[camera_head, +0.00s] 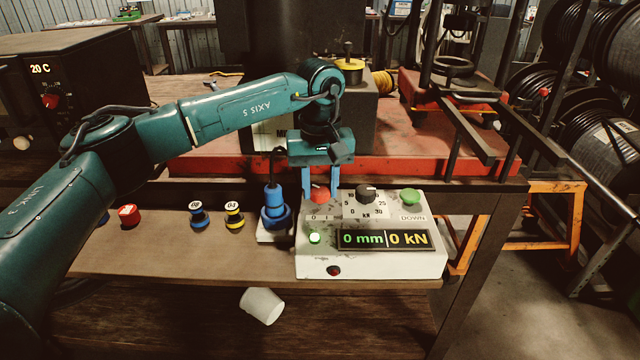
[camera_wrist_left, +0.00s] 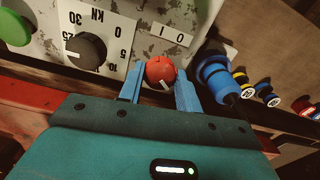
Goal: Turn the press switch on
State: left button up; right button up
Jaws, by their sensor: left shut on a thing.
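The press control box (camera_head: 372,262) is a white, worn box on the table, with a display reading "0 mm | 0 kN". Its red rotary switch (camera_head: 320,195) sits at the upper left above the "0 I" marks. A green lamp (camera_head: 314,238) is lit below it. My left gripper (camera_head: 320,186) reaches down over the box with its blue fingers on either side of the red switch. In the left wrist view the fingers (camera_wrist_left: 160,80) flank the red switch (camera_wrist_left: 160,72), shut on it. My right gripper is in neither view.
A black knob (camera_head: 367,194) and a green DOWN button (camera_head: 410,196) are right of the switch. A blue plug (camera_head: 275,205) stands close left. Small dies (camera_head: 197,214) and a red one (camera_head: 129,215) lie farther left. A white cup (camera_head: 262,305) is below the table edge.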

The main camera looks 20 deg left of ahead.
aim_at(320, 189)
pick_arm(q)
jog(key=shift+m, duration=0.5)
jog(key=o, duration=1)
notch_tip(320, 189, up, 13)
dwell(0.5)
